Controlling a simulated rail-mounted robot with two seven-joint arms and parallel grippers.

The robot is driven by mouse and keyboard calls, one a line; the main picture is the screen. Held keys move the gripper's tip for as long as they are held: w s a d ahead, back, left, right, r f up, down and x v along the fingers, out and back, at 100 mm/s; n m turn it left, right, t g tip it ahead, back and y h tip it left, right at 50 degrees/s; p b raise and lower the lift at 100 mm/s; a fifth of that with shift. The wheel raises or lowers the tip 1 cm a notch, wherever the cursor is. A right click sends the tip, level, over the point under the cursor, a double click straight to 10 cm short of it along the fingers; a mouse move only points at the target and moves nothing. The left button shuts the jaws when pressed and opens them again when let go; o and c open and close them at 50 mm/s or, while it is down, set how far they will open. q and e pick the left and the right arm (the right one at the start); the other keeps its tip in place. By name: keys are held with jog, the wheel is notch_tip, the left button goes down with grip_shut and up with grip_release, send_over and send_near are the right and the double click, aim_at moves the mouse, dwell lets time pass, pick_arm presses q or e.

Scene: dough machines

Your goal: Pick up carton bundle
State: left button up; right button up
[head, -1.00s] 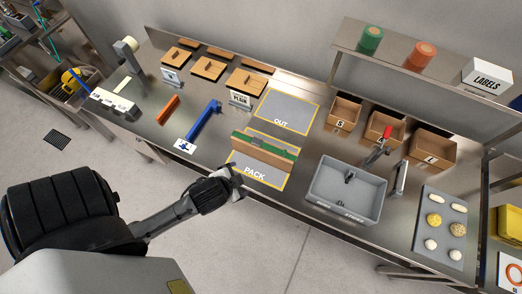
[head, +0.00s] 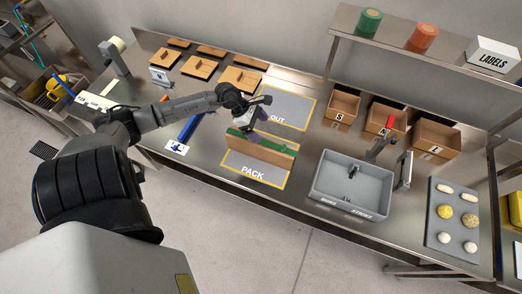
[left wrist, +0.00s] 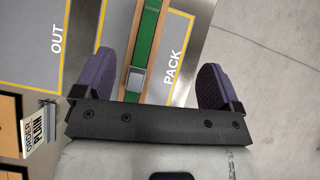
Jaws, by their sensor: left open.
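The carton bundle (head: 265,150) is a long brown cardboard stack standing on edge at the PACK mat (head: 240,170), with a green band along its top. In the left wrist view, the bundle's green top (left wrist: 146,35) runs between my fingers, with a grey clip (left wrist: 135,80) on it. My left gripper (head: 252,115) is open above the bundle, near its left end and partly covering it. In the left wrist view, the purple finger pads of my left gripper (left wrist: 153,80) stand apart on either side of the bundle, with gaps.
The OUT mat (head: 295,108) lies behind the bundle. A grey bin (head: 350,185) stands to the right, with small brown boxes (head: 385,118) behind it. A PLAIN order card (left wrist: 38,135) stands near the gripper. A blue tool (head: 188,130) lies left.

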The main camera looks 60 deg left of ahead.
pick_arm(q)
jog(key=a, duration=0.1)
jog(key=s+a+f+g+y, duration=0.1)
jog(key=a, duration=0.1)
jog(key=a+m+g+y, duration=0.1)
jog(key=a, duration=0.1)
jog(key=shift+s+f, duration=0.15)
jog(key=shift+s, duration=0.15)
send_near(261, 148)
jog(key=f, duration=0.1)
jog(key=w+a+f, duration=0.1)
jog(key=w+f, duration=0.1)
jog(key=shift+w+a+f, duration=0.25)
jog(key=shift+a, duration=0.15)
jog(key=shift+d+f, duration=0.15)
jog(key=shift+f, duration=0.3)
jog(key=shift+w+d+f+p, duration=0.2)
jog(key=shift+f+p, duration=0.15)
jog(key=shift+p, duration=0.15)
jog(key=x, duration=0.3)
jog(key=shift+f+p, duration=0.1)
jog(key=shift+p, duration=0.3)
jog(key=shift+w+d+f, duration=0.1)
jog(key=shift+d+f, duration=0.05)
jog(key=shift+f, duration=0.45)
